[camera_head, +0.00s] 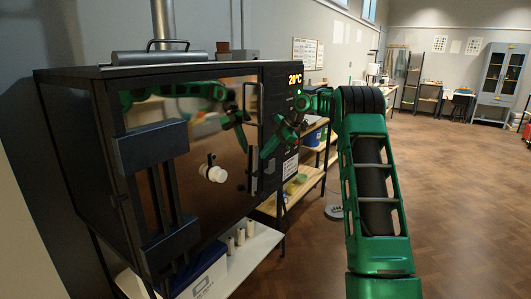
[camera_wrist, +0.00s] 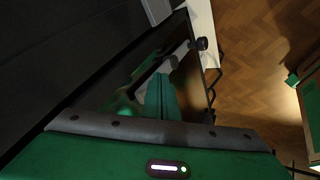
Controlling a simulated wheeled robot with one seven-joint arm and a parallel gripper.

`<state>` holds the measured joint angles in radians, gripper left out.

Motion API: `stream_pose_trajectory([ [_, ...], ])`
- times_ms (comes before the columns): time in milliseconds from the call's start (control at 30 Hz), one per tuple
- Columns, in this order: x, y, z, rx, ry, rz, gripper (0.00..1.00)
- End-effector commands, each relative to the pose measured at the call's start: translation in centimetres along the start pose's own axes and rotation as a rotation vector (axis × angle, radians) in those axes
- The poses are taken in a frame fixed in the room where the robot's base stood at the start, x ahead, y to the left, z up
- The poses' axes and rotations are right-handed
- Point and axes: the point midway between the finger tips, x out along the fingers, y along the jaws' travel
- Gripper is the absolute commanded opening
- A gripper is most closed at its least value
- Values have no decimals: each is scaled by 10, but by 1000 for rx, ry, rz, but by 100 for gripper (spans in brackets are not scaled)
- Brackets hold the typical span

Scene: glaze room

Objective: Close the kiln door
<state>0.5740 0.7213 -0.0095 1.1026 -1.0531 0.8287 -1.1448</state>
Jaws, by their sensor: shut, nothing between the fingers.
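The kiln (camera_head: 75,130) is a large dark box at the left in the head view. Its door (camera_head: 215,140) has a shiny panel that mirrors my arm, a white knob (camera_head: 214,174) and an upright bar handle (camera_head: 254,145) near its right edge. The door lies flush or nearly flush with the front; I cannot tell whether a thin gap remains. My gripper (camera_head: 265,155) is shut and empty, just right of the handle and close to the door; contact cannot be told. In the wrist view, its green fingers (camera_wrist: 162,98) point at the shiny door panel (camera_wrist: 125,82).
A lit display (camera_head: 295,79) is on the kiln's right front. A dark bracket (camera_head: 158,190) stands out at the door's left. Below are a white shelf (camera_head: 255,245) and a blue-and-white box (camera_head: 205,275). Wooden shelves (camera_head: 300,185) stand beyond.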

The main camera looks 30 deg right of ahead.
Motion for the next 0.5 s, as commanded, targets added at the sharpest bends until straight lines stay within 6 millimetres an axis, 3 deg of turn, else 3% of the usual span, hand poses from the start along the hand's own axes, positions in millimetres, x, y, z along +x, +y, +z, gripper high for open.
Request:
stream_pose_trajectory([
  [100, -22, -11, 8, 5, -9, 4, 0],
  [500, -93, -1, 19, 6, -11, 8, 0],
])
